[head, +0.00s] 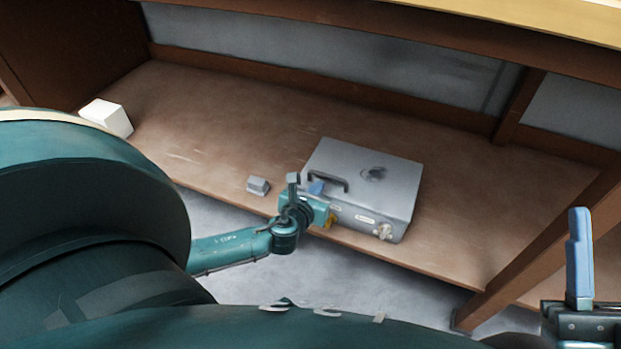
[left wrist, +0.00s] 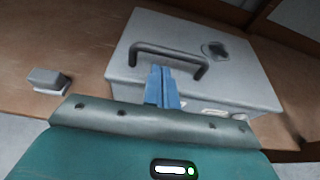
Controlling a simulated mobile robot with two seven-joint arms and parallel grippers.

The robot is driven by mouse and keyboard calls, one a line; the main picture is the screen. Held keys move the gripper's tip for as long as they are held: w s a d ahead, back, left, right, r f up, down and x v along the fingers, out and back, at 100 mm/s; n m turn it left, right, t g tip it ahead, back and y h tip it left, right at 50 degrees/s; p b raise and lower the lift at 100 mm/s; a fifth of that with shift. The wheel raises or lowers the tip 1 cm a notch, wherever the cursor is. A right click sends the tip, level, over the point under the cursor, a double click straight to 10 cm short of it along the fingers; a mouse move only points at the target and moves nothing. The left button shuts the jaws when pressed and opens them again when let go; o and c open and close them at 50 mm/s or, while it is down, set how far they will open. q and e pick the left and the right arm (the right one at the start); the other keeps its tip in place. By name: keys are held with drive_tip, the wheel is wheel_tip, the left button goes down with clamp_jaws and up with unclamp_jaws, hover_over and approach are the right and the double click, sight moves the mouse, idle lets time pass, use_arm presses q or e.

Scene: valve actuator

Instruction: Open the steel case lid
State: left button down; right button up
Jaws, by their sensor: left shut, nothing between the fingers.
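The steel case (head: 385,195) is a grey metal box on the wooden shelf, with its lid down. A dark handle (head: 328,177) stands on the lid, toward its left side. The case also shows in the left wrist view (left wrist: 233,80), with the handle (left wrist: 170,54) across its top. My left gripper (head: 316,187) is shut and empty at the near left side of the case. In the left wrist view its blue fingertips (left wrist: 161,70) are together just below the handle bar; contact cannot be told. My right gripper (head: 580,260) shows one blue finger at the lower right, far from the case.
A small grey block (head: 258,186) lies left of the case, and a white box (head: 107,117) stands at the far left. The wooden shelf (head: 220,110) is clear behind the case. A wooden post (head: 545,245) rises at the right.

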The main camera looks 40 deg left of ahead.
use_arm(q)
drive_tip(key=shift+w+a+f, duration=0.1)
drive_tip(key=shift+w+f, duration=0.05)
drive_tip(key=shift+w, duration=0.35)
use_arm(e)
drive_tip(key=shift+r+n+y, duration=0.3)
drive_tip(key=shift+y, duration=0.2)
drive_tip(key=shift+r, duration=0.1)
